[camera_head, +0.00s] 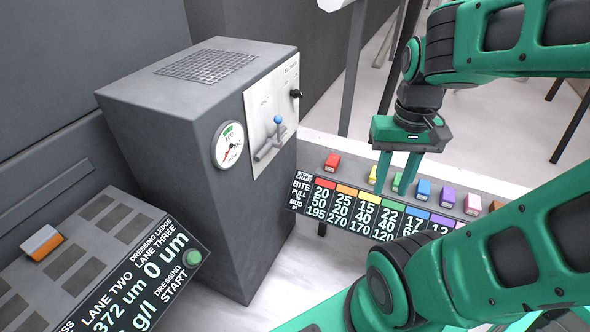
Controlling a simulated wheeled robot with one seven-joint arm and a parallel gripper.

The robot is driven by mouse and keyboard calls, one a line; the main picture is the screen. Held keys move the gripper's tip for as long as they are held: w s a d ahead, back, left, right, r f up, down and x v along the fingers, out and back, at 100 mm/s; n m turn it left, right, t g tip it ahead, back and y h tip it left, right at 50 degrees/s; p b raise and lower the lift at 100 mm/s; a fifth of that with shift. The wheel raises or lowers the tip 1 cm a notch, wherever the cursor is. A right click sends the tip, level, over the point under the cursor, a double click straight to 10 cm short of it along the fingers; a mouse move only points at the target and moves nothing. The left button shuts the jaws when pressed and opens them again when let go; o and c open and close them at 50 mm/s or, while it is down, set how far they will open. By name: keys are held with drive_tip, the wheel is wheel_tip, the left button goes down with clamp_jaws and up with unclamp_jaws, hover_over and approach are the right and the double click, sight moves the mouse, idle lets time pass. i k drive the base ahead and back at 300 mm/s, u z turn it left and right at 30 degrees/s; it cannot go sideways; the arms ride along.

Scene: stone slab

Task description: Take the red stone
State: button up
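The red stone (332,163) is a small red block at the left end of a row of coloured stones on a shelf, just above the stone chart (370,212). My gripper (391,191) is to the right of the red stone, over the yellow and green stones. Its two green fingers point down and stand apart, with no stone visibly held between them. The fingers partly cover the yellow stone (372,176) and the green stone (397,182). I cannot tell whether the fingertips touch the shelf.
Blue (423,189), purple (447,197) and pink (472,204) stones continue the row rightward. A tall grey machine (205,150) with a gauge and lever stands left of the shelf. A dressing ledge (110,250) with dark slots and an orange-and-grey block (42,243) is at lower left.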

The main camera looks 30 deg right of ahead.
sight(332, 163)
drive_tip(key=u, duration=1.75)
drive_tip(key=i, duration=0.65)
drive_tip(key=z, duration=3.25)
drive_tip(key=i, duration=1)
drive_tip(key=u, duration=0.05)
